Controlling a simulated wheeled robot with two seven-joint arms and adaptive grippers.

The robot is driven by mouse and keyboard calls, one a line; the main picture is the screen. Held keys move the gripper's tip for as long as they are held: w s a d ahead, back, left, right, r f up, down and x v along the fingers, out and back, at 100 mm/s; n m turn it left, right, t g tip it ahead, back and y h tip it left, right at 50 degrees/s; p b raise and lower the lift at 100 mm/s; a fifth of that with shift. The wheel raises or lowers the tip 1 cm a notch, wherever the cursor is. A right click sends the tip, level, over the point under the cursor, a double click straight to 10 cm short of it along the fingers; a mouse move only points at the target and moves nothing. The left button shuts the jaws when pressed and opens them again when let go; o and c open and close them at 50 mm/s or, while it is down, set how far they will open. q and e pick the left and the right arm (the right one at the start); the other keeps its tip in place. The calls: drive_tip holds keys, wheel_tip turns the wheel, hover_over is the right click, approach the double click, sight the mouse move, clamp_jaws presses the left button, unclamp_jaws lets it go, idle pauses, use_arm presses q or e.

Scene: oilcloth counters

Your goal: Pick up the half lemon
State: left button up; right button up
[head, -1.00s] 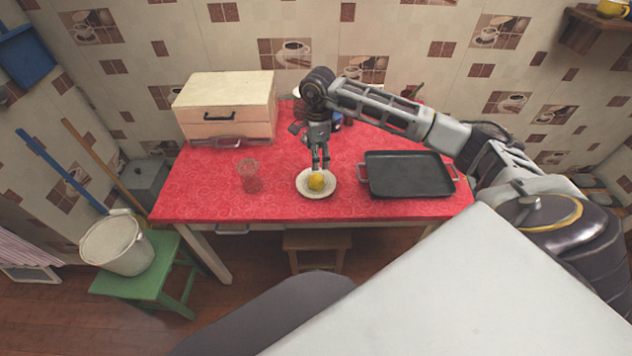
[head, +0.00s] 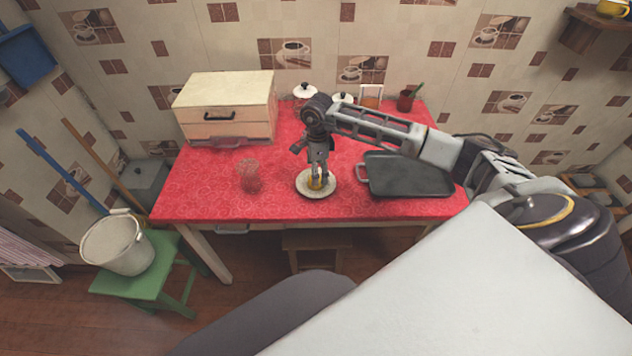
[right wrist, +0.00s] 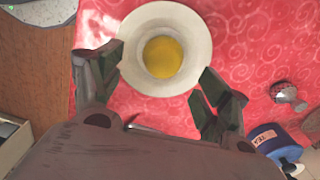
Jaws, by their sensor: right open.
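The half lemon (head: 314,183) is yellow and lies on a small white plate (head: 303,191) on the red table. In the right wrist view the lemon (right wrist: 163,57) sits in the middle of the plate (right wrist: 200,38). My right gripper (head: 319,184) points down over the plate and partly hides the lemon in the head view. In the right wrist view its two fingers (right wrist: 164,78) are open and spread, one on each side of the lemon, with a gap to it. My left gripper is not in view.
A clear glass (head: 249,176) stands left of the plate. A dark tray (head: 410,175) lies to the right, partly under my arm in the view. A wooden bread box (head: 225,115) is at the back left. Jars and a pot (head: 405,101) stand at the back.

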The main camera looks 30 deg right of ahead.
drive_tip(key=shift+w+a+f, duration=0.1)
drive_tip(key=shift+w+f, duration=0.05)
drive_tip(key=shift+f, duration=1)
drive_tip(key=shift+w+a+f, duration=0.1)
drive_tip(key=shift+f, duration=1.25)
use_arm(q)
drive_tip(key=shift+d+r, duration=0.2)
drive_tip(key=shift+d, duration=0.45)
use_arm(e)
drive_tip(key=shift+f, duration=0.1)
drive_tip(key=c, duration=1.1)
drive_tip(key=shift+r, duration=0.2)
wheel_tip(320, 180, up, 9)
drive_tip(key=shift+f, duration=0.1)
drive_tip(key=shift+r, duration=0.4)
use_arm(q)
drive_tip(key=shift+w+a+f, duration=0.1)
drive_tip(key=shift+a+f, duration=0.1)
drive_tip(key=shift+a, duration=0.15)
